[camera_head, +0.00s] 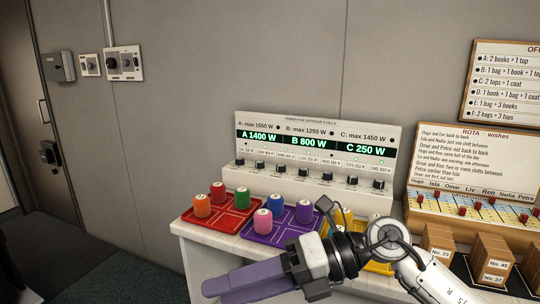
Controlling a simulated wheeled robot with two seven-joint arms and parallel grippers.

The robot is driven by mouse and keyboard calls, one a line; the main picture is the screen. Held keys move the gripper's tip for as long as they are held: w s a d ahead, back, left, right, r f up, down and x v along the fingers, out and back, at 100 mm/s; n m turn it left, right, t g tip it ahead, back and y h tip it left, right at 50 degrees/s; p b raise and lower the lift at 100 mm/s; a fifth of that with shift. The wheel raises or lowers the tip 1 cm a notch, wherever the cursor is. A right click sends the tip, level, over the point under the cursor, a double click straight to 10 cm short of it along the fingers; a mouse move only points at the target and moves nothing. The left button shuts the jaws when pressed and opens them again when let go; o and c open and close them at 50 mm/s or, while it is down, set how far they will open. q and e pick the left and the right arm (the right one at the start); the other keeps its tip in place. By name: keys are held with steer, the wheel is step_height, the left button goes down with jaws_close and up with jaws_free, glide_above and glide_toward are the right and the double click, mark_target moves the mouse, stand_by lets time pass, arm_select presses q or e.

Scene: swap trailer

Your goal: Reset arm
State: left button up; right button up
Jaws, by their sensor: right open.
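My right gripper (240,287) reaches in from the lower right, in front of the white table's front edge. Its purple fingers point left, and it is open with nothing seen between the fingers. My right arm covers part of the yellow tray and the table's front. My left gripper is not in view.
The white table (205,236) holds a red tray (225,221) and a purple tray (270,239) with coloured cylinders, and a yellow tray (378,267). A power panel (310,150) stands behind. Wooden blocks (490,258) and a rota board (470,178) are at right. Open floor lies left.

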steer(key=w+d+f+m+t+h, duration=0.1)
steer(key=w+d+f+m+t, duration=0.3)
steer(key=m+t, duration=0.75)
steer(key=w+d+f+m+t+h, duration=0.15)
steer(key=d+f+m+t, duration=0.5)
steer(key=m, duration=1.05)
steer(key=s+d+f+m+g+h, duration=0.1)
steer(key=s+d+f+m+h, duration=0.25)
steer(key=f, duration=0.45)
steer(key=s+d+f+m+g+h, duration=0.1)
steer(key=s+d+f+m+h, duration=0.25)
steer(key=f, duration=0.45)
steer(key=s+d+f+m+g+h, duration=0.1)
steer(key=s+d+f+m+g, duration=0.1)
steer(key=s+f, duration=0.4)
steer(key=s+d+f+m+g+h, duration=0.1)
steer(key=s+f+m+g, duration=0.1)
steer(key=s+f, duration=0.4)
steer(key=shift+s+d+f+g, duration=0.2)
steer(key=shift+s+d+g, duration=0.2)
steer(key=shift+s+g, duration=0.5)
steer(key=shift+m, duration=0.25)
